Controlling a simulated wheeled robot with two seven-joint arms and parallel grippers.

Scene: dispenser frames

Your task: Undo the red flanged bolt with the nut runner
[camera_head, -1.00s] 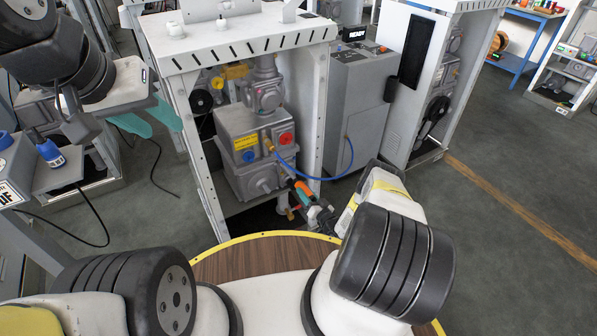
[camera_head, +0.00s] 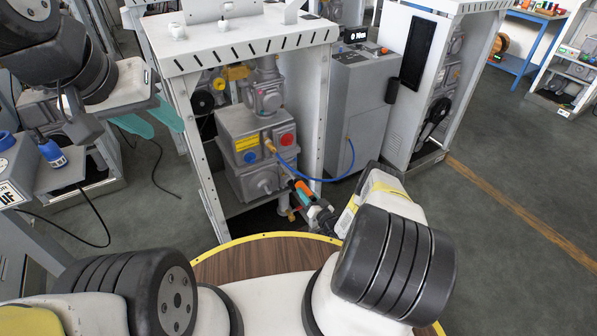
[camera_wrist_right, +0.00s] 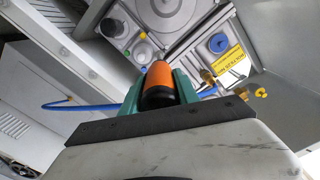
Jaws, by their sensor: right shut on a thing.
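My right gripper (camera_head: 300,191) is shut on an orange-and-black tool, the nut runner (camera_head: 306,190), low in front of the white frame. In the right wrist view, teal fingers clasp the nut runner (camera_wrist_right: 159,82) on both sides; its working end is hidden. A round red part (camera_head: 287,139) sits on the front of the grey housing (camera_head: 238,122), above the tool. I cannot tell whether it is the red flanged bolt. A smaller red spot (camera_head: 291,215) shows below the tool, too small to identify. My left gripper (camera_head: 150,120) is open and empty, left of the frame.
A blue hose (camera_head: 318,180) loops from the housing's brass fitting to the grey cabinet (camera_head: 355,110), whose display (camera_head: 370,50) is lit. White frame posts (camera_head: 196,150) flank the housing. A blue cap (camera_wrist_right: 218,43) and yellow label (camera_wrist_right: 229,61) show in the wrist view. Floor at right is clear.

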